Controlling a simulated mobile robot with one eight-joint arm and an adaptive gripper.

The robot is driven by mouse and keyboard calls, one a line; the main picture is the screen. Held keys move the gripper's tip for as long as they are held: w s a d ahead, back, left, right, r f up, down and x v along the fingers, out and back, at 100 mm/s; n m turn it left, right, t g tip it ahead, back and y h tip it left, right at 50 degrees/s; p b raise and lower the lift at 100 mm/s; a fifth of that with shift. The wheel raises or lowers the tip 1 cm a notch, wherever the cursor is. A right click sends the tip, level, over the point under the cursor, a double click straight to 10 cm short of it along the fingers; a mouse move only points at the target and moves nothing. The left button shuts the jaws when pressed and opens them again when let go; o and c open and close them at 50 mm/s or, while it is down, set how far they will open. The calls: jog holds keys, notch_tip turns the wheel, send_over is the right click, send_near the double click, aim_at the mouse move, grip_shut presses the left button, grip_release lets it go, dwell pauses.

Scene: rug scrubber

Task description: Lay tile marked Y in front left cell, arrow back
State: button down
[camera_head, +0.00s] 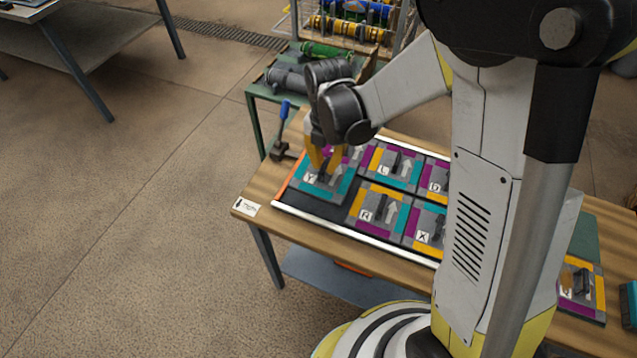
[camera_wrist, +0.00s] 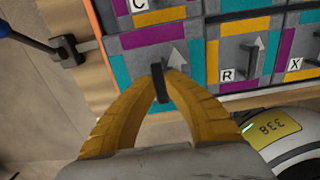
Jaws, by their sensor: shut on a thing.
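The grey tile marked Y (camera_head: 308,188), with teal along its near and right edges, is at the left end of the tray (camera_head: 400,254). My gripper (camera_head: 323,168) is over it, its yellow fingers shut on the tile's dark handle, also seen in the wrist view (camera_wrist: 160,84). The tile is over the front left cell, with dark tray floor (camera_head: 318,207) showing along its near side. It looks slightly raised; the exact gap cannot be told. Its arrow (camera_wrist: 175,57) points up the wrist picture, towards the back row. The fingers partly hide the tile.
Tile R (camera_head: 366,215) fills the cell to its right, with tile X (camera_head: 424,238) beyond. Tiles L (camera_head: 385,172) and C (camera_wrist: 140,5) are in the back row. A blue-handled tool (camera_head: 283,125) stands near the tray's left end. Another tile (camera_head: 580,290) is at the right.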

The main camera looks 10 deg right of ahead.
aim_at(319, 180)
jog(key=shift+s+a+f, duration=0.4)
jog(key=shift+a+f, duration=0.15)
jog(key=shift+a, duration=0.2)
jog(key=shift+f+b, duration=1.15)
jog(key=shift+f, duration=0.85)
jog(key=shift+f, duration=0.15)
jog(key=c, duration=1.6)
grip_release()
